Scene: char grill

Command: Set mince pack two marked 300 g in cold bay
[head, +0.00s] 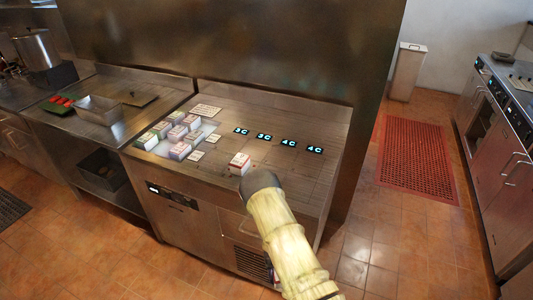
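A small pack with a white top and red sides (240,160) is on or just above the steel counter, right by the end of my arm. Its marking is too small to read. Several more packs stand at the counter's left, some green-sided (147,141) and some pink or purple-sided (180,151); I cannot read which is 300 g. Several small lit displays run along the counter, one reading about 3C (264,136) and one 4C (314,149). My gripper (262,182) points away from the camera; its dark wrist end hides the fingers.
White cards (213,138) lie near the packs, with a larger printed card (206,111) behind. The counter (285,165) around the displays is bare. A metal tray (99,110) and red items (62,101) sit on the left counter. A red mat (425,160) lies on the floor at right.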

